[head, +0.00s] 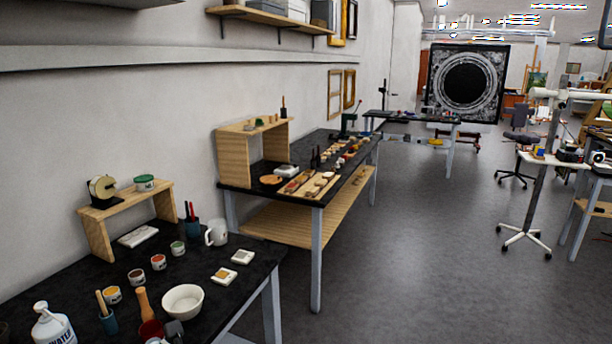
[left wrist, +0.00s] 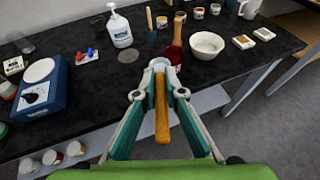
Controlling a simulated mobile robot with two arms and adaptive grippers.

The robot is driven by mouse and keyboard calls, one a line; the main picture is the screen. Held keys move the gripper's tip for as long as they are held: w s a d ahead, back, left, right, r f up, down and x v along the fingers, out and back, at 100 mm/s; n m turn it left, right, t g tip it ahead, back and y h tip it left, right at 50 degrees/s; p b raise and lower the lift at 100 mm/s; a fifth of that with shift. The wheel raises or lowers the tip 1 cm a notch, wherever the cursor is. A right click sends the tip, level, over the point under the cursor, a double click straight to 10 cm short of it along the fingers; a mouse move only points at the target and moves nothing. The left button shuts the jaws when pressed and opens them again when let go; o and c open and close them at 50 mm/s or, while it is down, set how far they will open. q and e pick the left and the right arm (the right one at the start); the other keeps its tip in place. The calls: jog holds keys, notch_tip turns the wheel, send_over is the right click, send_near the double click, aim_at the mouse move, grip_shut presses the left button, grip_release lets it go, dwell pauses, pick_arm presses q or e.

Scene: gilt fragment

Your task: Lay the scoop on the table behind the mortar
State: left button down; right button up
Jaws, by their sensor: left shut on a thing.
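My left gripper (left wrist: 159,93) is shut on the orange-brown handle of the scoop (left wrist: 161,112) in the left wrist view. The scoop's pale grey head (left wrist: 160,63) points away from me, just in front of and left of the dark red mortar (left wrist: 173,56). Whether they touch, I cannot tell. A wooden pestle leans up out of the mortar, which also shows at the bottom of the head view (head: 151,331). Grey and white parts beside it there are too cut off to name surely. The black table (left wrist: 90,70) bears the mortar. My right gripper is not in view.
A white bowl (head: 183,301) stands right of the mortar, and a blue cup with a brush (head: 108,322) stands left. Small paint pots (head: 112,295) stand behind. A water bottle (head: 54,325) is farther left. Some bare tabletop lies between the mortar and the pots.

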pick_arm(q)
jog(key=s+d+f+m+t+h+b, duration=0.1)
jog(key=s+d+m+t+h+b, duration=0.1)
jog(key=s+d, duration=0.7)
jog(key=shift+s+m+t+h+b, duration=0.3)
jog(key=shift+s+m+h+b, duration=0.45)
jog(key=shift+s+b, duration=0.45)
jog(key=shift+w+r, duration=0.1)
